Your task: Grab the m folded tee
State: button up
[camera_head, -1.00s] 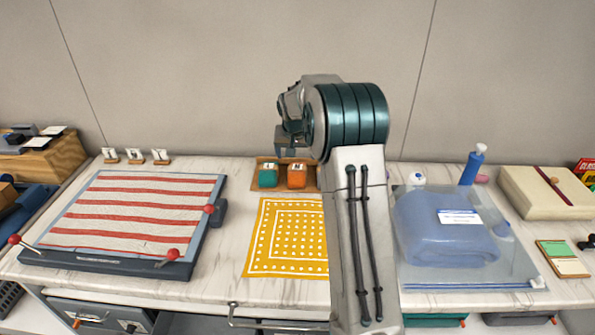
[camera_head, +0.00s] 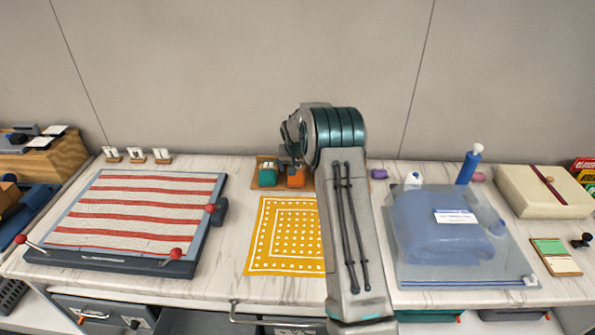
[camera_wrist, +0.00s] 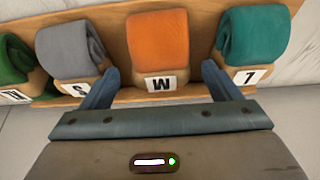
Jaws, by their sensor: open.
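The m folded tee is an orange roll (camera_wrist: 158,42) with a white M card on its front, on a wooden rack (camera_wrist: 115,20). In the head view the orange tee (camera_head: 296,178) is partly hidden by my arm. My gripper (camera_wrist: 160,72) is open, with one blue finger on each side of the orange tee's card end. The fingers look apart from the tee; their exact depth is hard to tell. In the head view the fingers are hidden behind my wrist.
In the wrist view a teal tee (camera_wrist: 254,38) marked L stands close on the right, and a grey tee (camera_wrist: 68,50) marked S on the left. A green tee (camera_wrist: 14,60) lies further left. A yellow dotted cloth (camera_head: 285,235) lies in front of the rack.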

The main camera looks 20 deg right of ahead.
jog(key=shift+p+x, duration=0.45)
jog(key=shift+x, duration=1.3)
jog(key=shift+w, duration=0.2)
jog(key=c, duration=1.1)
jog(key=shift+r, duration=0.1)
jog(key=shift+c, duration=0.2)
jog(key=shift+d+r, duration=0.1)
